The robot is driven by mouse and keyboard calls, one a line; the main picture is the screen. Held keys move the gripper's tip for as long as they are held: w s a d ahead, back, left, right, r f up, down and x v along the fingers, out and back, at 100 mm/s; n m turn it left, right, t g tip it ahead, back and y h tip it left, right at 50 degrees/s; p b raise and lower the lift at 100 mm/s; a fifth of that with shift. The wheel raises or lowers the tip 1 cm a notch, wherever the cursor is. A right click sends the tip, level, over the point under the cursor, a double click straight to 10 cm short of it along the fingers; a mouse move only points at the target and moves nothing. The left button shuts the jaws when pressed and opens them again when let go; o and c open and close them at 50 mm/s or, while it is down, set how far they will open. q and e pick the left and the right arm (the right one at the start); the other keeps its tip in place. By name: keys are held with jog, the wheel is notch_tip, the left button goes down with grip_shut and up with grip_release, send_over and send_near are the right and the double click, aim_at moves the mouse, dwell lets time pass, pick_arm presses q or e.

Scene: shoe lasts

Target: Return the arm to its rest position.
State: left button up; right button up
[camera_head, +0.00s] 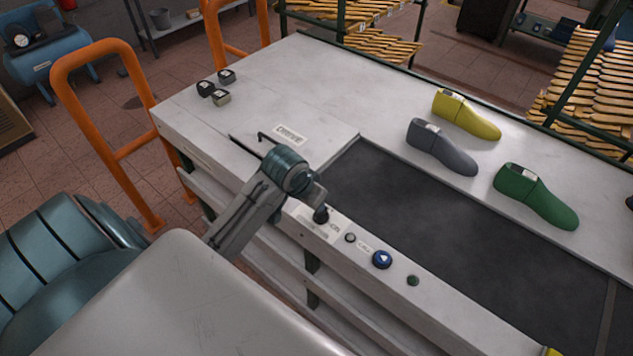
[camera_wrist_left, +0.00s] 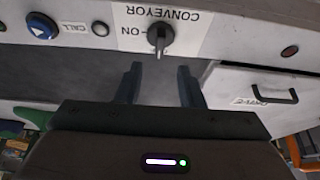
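My left arm comes in from the left in the head view and reaches over the near edge of the conveyor table. My left gripper (camera_head: 312,194) is beside the black conveyor switch (camera_head: 321,214); its fingertips are hard to make out there. In the left wrist view the two fingers of my left gripper (camera_wrist_left: 160,84) are apart with nothing between them. The conveyor switch (camera_wrist_left: 160,39) lies just beyond the fingertips, by the "ON" mark, and appears apart from them. My right gripper is in neither view.
A blue call button (camera_head: 382,259) sits on the front rail. Yellow (camera_head: 466,114), grey (camera_head: 441,147) and green (camera_head: 535,195) shoe lasts lie beyond the dark belt (camera_head: 430,220). Small dark blocks (camera_head: 221,98) stand far left. An orange rail (camera_head: 108,110) stands left of the table.

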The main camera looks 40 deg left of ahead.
pick_arm(q)
jog(key=shift+v, duration=1.1)
jog(key=s+d+f+y, duration=0.1)
jog(key=s+d+f, duration=0.15)
jog(key=s, duration=0.75)
jog(key=s+d+f, duration=0.2)
jog(key=s+f, duration=0.2)
jog(key=s, duration=0.5)
jog(key=s+a+f+g+b, duration=0.2)
jog(key=f+b, duration=0.5)
jog(key=f, duration=3.1)
jog(key=s+a+f+b, duration=0.1)
jog(key=s+f+b, duration=0.1)
jog(key=s+f, duration=0.6)
jog(key=s+a+f+g+b, duration=0.1)
jog(key=s+f+b, duration=0.2)
jog(key=s+f, duration=0.6)
notch_tip(320, 180, down, 6)
jog(key=shift+f, duration=0.2)
